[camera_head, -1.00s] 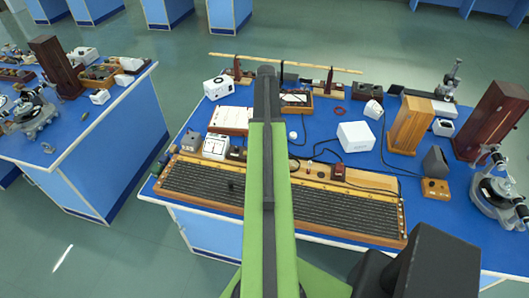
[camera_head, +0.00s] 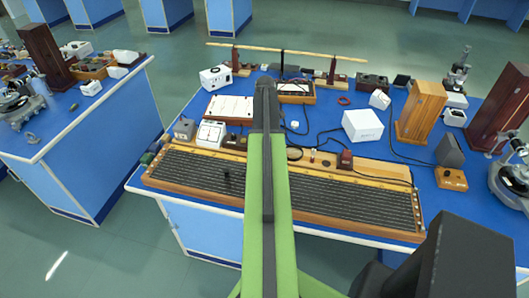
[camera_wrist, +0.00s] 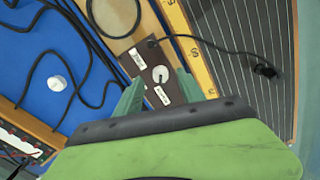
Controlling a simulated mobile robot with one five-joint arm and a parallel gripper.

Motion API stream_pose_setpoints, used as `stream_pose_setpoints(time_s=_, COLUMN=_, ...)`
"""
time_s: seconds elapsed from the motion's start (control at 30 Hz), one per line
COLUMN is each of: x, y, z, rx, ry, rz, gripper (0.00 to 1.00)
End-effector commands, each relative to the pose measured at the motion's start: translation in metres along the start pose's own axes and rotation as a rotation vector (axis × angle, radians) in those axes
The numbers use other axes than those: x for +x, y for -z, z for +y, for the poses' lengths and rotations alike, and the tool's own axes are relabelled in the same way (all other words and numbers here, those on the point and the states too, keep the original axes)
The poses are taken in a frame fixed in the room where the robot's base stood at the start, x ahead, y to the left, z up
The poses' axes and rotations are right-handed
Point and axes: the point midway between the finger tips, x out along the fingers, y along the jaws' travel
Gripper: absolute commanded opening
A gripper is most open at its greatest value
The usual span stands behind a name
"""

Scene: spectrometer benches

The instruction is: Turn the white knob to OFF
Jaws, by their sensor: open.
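The white knob (camera_wrist: 160,74) sits on a dark brown box with small white labels in the wrist view. The box (camera_wrist: 152,64) lies by the scale edge of the long wire board; the label words are too small to read. My gripper (camera_wrist: 160,92) is open, its two green fingers apart at either side of the box's near part in the picture. The knob shows between and just beyond the fingertips, and I see no clear contact. In the head view my arm covers much of this area, and the knob cannot be made out.
The long wire board (camera_head: 340,204) runs along the bench's front edge. A black cable (camera_wrist: 205,40) leads from the box to a black plug (camera_wrist: 265,70). A white domed piece (camera_wrist: 57,83) and loose cables lie on the blue bench top. A white box (camera_head: 362,126) stands to the right.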

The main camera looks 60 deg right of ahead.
Motion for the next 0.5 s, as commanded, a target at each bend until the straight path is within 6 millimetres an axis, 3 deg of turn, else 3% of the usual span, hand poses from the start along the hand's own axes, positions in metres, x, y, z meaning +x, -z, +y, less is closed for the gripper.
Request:
stream_pose_setpoints(time_s=0.03, x=0.0186, y=0.0001, z=-0.0001, rx=0.000, ry=0.000, rz=0.000, gripper=0.47)
stream_pose_setpoints(time_s=0.1, x=0.0253, y=0.0002, z=-0.0002, rx=0.000, ry=0.000, rz=0.000, gripper=0.47)
stream_pose_setpoints(time_s=0.43, x=0.0257, y=0.0006, z=-0.0004, rx=-0.001, ry=0.000, rz=0.000, gripper=0.47)
stream_pose_setpoints(time_s=0.5, x=0.0257, y=0.0006, z=-0.0004, rx=-0.001, ry=0.000, rz=0.000, gripper=0.37)
